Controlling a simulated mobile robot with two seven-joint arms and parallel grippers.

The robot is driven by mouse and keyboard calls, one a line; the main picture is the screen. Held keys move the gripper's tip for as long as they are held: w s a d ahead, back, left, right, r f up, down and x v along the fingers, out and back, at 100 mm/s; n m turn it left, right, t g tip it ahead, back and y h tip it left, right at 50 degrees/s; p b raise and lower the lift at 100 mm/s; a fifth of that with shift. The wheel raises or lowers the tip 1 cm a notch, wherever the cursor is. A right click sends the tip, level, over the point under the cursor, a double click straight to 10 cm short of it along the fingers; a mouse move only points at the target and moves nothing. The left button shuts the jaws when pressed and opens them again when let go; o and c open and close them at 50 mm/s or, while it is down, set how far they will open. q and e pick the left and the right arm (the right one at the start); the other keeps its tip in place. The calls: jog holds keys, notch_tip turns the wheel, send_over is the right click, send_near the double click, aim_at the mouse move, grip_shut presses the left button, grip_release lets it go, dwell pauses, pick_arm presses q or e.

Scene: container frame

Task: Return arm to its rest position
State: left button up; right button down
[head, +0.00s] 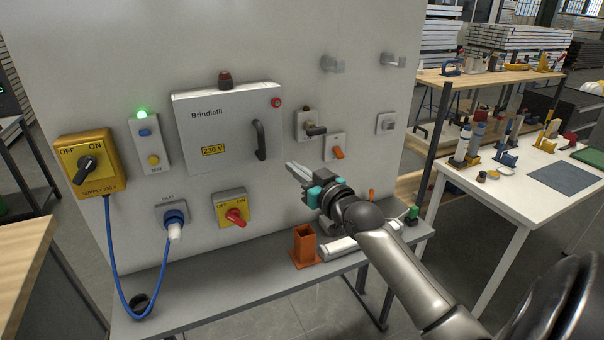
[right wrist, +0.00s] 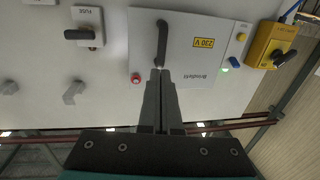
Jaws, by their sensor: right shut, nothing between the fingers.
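My right gripper (head: 291,168) is shut and empty. In the head view it is in front of the panel, below and right of the black handle (head: 259,140) of the grey cabinet (head: 205,125) marked "Brindlefil". In the right wrist view the shut fingers (right wrist: 159,75) point toward the same handle (right wrist: 161,45); whether they touch it cannot be told there. My right arm (head: 410,270) reaches in from the lower right. My left gripper does not show in either view.
The panel carries a yellow switch box (head: 88,165), a lit green lamp (head: 142,113), a plugged blue connector (head: 174,219) and a red knob (head: 236,216). The grey shelf (head: 200,300) below holds an orange holder (head: 304,246) and white tube (head: 345,243). A white table (head: 525,185) stands right.

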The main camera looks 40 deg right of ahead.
jog(key=s+a+f+g+b, duration=0.25)
jog(key=s+f, duration=0.25)
jog(key=f, duration=1)
jog(key=s+a+f+g+b, duration=0.1)
jog(key=s+f+g+b, duration=0.25)
jog(key=f, duration=1.25)
jog(key=s+a+f+g+b, duration=0.25)
jog(key=s+f, duration=0.35)
jog(key=f, duration=0.9)
pick_arm(q)
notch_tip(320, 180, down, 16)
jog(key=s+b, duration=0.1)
jog(key=b, duration=0.6)
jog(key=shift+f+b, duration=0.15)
jog(key=shift+b, duration=0.15)
pick_arm(e)
jog(key=s+a+f+n+g, duration=0.1)
jog(key=s+a+f, duration=0.3)
jog(key=s+f, duration=0.4)
jog(key=s+a+f+n+g+y, duration=0.1)
jog(key=s+a+f+g, duration=0.3)
jog(key=s+f, duration=0.5)
jog(key=s+a+f+n+g, duration=0.1)
jog(key=s+a+f+g, duration=0.2)
jog(key=s, duration=1.2)
jog(key=a+f, duration=0.3)
jog(key=f, duration=0.3)
jog(key=shift+s+f+y, duration=0.25)
jog(key=shift+s+y, duration=0.05)
